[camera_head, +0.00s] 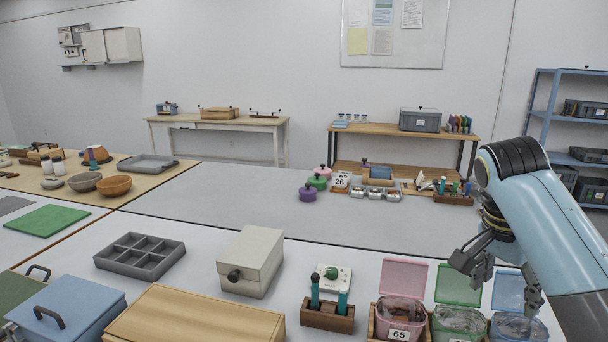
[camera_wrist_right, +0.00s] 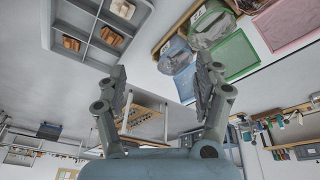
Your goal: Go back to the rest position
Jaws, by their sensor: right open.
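My right gripper (camera_head: 505,285) hangs at the right of the head view, above the open boxes with green and blue lids. Its fingers are spread and nothing shows between them. In the right wrist view the same gripper (camera_wrist_right: 162,75) has its two fingers well apart and empty. My left gripper is in neither view.
Open boxes with pink (camera_head: 404,277), green (camera_head: 459,285) and blue (camera_head: 508,291) lids stand below and beside the right gripper. A grey compartment tray (camera_wrist_right: 75,12) with brown pieces shows in the wrist view. A beige box (camera_head: 250,262) stands mid-table. The grey tabletop (camera_head: 240,205) behind is largely clear.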

